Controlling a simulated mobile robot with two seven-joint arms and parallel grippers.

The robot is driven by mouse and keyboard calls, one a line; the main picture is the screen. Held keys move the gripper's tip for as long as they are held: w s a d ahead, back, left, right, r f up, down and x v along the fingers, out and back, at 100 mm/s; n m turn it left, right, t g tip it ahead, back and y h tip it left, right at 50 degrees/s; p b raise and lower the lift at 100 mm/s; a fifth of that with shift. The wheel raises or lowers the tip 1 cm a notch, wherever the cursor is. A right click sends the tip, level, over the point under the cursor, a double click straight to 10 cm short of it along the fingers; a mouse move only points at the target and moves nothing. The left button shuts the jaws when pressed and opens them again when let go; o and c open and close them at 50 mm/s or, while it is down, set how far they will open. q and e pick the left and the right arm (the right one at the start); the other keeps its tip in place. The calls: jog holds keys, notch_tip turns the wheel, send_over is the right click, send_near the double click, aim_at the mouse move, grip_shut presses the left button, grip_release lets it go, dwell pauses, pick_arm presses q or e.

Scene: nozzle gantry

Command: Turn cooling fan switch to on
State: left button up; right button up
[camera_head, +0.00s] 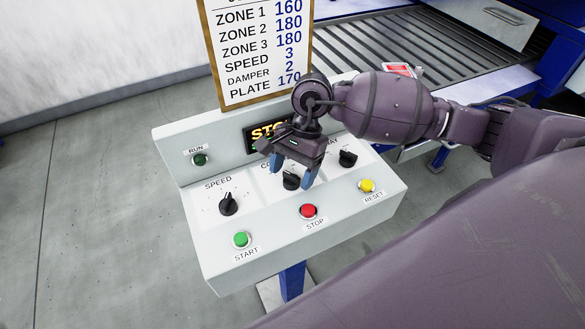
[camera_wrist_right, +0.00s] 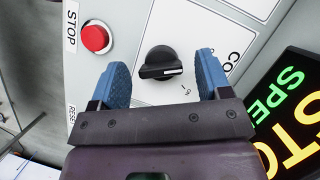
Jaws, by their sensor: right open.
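The cooling fan switch is the middle black rotary knob (camera_head: 291,181) on the control box; its label is mostly hidden by my gripper, only "CO" showing. In the right wrist view the knob (camera_wrist_right: 158,63) has a white pointer line toward the right, with small position marks below right of it, too small to read surely. My right gripper (camera_head: 294,174) is open, its blue fingers on either side of the knob. In the right wrist view the gripper (camera_wrist_right: 160,70) shows a gap between each finger and the knob. My left gripper is not in view.
The control box (camera_head: 225,262) also bears a speed knob (camera_head: 228,204), another black knob (camera_head: 348,159), a green start button (camera_head: 242,239), a red stop button (camera_head: 308,211) and a yellow reset button (camera_head: 367,186). A settings board (camera_head: 258,60) stands behind; a roller conveyor (camera_head: 430,45) lies beyond.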

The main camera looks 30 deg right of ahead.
jog(key=c, duration=0.9)
jog(key=shift+b, duration=0.3)
jog(key=m+b, duration=0.2)
jog(key=b, duration=0.1)
jog(key=shift+f+t, duration=0.25)
jog(key=shift+t, duration=0.15)
jog(key=shift+m+y+b, duration=0.3)
jog(key=shift+m+b, duration=0.5)
jog(key=shift+b, duration=0.05)
jog(key=m+t+b, duration=0.2)
jog(key=m, duration=0.2)
jog(key=shift+s+r, duration=0.15)
jog(key=shift+r+m+t+h+b, duration=0.1)
jog(key=shift+m+t+h+b, duration=0.25)
jog(key=shift+m, duration=0.7)
jog(key=shift+m+t+h+b, duration=0.15)
jog(key=shift+m+t, duration=0.3)
jog(key=shift+m, duration=0.6)
